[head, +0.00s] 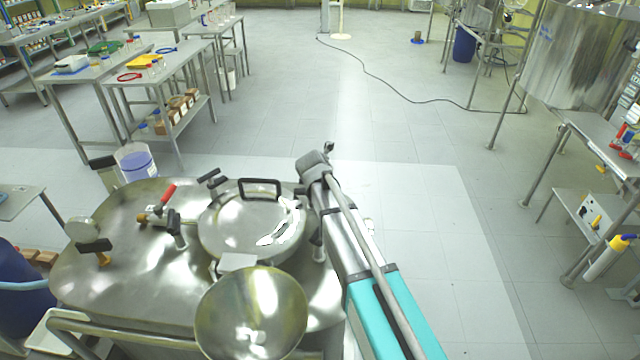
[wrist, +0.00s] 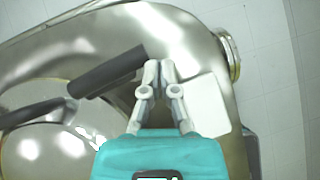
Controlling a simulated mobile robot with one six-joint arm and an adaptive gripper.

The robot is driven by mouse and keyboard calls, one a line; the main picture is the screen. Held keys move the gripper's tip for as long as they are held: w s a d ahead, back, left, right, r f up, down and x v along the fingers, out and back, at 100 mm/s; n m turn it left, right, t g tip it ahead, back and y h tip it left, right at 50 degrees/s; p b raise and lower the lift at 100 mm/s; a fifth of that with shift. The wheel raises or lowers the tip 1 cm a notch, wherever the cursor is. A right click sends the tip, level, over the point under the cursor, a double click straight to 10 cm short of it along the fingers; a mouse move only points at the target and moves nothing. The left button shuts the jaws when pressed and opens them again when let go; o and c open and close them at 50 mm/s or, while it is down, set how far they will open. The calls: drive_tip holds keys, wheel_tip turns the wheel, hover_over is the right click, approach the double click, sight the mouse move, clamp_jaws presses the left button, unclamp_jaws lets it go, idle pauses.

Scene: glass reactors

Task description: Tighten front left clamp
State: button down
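The round metal lid (head: 250,222) with a black loop handle (head: 260,188) sits on the steel reactor top (head: 120,290). Black-handled clamps stand around it: one at its left (head: 178,232) and one at its far left edge (head: 212,180). Which is the front left clamp I cannot tell. In the wrist view a black clamp handle (wrist: 108,72) slants up and right, its end beside my gripper (wrist: 159,65). The fingertips are close together and appear shut, with nothing visible between them. In the head view my arm hides the gripper.
A shiny bowl-shaped part (head: 252,312) lies in front of the lid. A red-handled valve (head: 160,203) and a gauge-like fitting (head: 90,235) stand on the left of the reactor top. The floor (head: 430,220) right of the reactor is clear.

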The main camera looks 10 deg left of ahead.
drive_tip(key=shift+w, duration=1)
drive_tip(key=shift+s+d, duration=0.1)
drive_tip(key=shift+d, duration=0.05)
drive_tip(key=s+d+r+p, duration=0.6)
drive_tip(key=s+r+p, duration=0.1)
drive_tip(key=r+p, duration=0.1)
drive_tip(key=shift+s+d+r, duration=0.2)
drive_tip(key=shift+s+r, duration=0.05)
drive_tip(key=shift+s, duration=0.1)
idle(0.6)
drive_tip(key=shift+d, duration=0.1)
idle(0.4)
